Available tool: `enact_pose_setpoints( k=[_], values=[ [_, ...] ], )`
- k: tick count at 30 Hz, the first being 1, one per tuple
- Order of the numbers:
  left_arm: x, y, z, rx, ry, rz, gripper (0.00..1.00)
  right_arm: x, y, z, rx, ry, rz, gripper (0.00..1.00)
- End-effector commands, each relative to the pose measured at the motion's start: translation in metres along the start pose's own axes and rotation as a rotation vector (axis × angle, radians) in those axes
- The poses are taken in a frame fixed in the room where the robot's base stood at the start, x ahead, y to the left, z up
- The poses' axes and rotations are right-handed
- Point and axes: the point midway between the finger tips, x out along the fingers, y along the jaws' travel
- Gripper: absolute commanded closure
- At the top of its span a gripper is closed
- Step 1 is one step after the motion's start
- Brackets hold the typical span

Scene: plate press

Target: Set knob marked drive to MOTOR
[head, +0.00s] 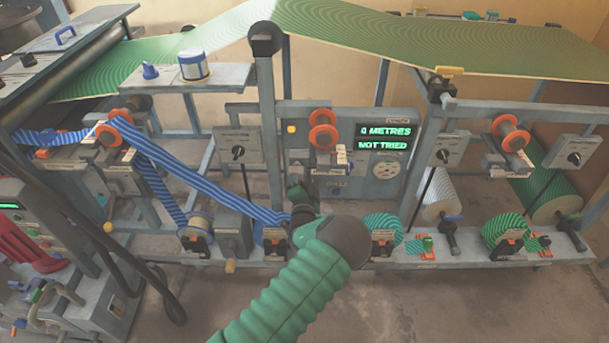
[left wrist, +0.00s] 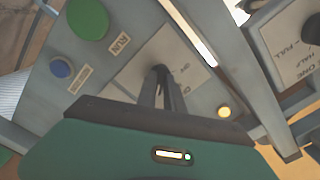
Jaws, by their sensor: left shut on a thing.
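My left gripper (head: 297,178) reaches the front of the middle grey panel (head: 350,115) in the head view, below its yellow lamp. In the left wrist view, its two dark fingers (left wrist: 161,82) are shut on a small dark knob (left wrist: 160,70) in front of a pale label plate (left wrist: 188,68). The fingers hide most of the knob, and the gripper body covers the lower panel. The lettering on the plate is only partly readable, so I cannot tell the knob's setting. My right gripper is not in view.
A green RUN button (left wrist: 88,18), a blue button (left wrist: 60,68) and a yellow lamp (left wrist: 224,112) surround the plate. The display (head: 384,138) reads 0 METRES, NOT TRIED. Other dial boxes (head: 235,145) (head: 573,151) and a blue striped web (head: 185,165) stand to the sides.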

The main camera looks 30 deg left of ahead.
Motion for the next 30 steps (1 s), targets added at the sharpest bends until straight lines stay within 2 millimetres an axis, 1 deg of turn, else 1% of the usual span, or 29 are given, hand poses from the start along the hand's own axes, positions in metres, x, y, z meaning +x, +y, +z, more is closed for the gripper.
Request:
enact_pose_setpoints(
  k=[1, 9, 20, 21, 25, 26, 30],
  values=[
    [-0.0018, 0.0048, 0.0017, 0.018, -0.004, 0.010, 1.00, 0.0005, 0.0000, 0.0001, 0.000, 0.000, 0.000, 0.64],
    [-0.0019, 0.0056, 0.0020, 0.068, -0.004, 0.012, 1.00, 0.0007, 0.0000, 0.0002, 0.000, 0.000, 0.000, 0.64],
    [-0.0021, 0.0062, 0.0018, 0.071, -0.004, 0.013, 1.00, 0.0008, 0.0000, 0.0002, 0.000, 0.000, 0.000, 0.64],
    [-0.0021, 0.0063, 0.0019, 0.071, -0.004, 0.014, 0.85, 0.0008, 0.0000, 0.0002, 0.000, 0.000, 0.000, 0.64],
    [-0.0017, 0.0051, 0.0015, 0.070, -0.003, 0.011, 0.69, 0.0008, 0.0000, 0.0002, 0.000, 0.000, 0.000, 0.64],
    [-0.0016, 0.0046, 0.0013, 0.070, -0.003, 0.010, 0.66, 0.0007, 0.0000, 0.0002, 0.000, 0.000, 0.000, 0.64],
    [-0.0012, 0.0028, 0.0008, 0.068, -0.001, 0.006, 0.66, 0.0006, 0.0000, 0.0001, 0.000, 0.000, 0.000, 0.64]
  ],
)
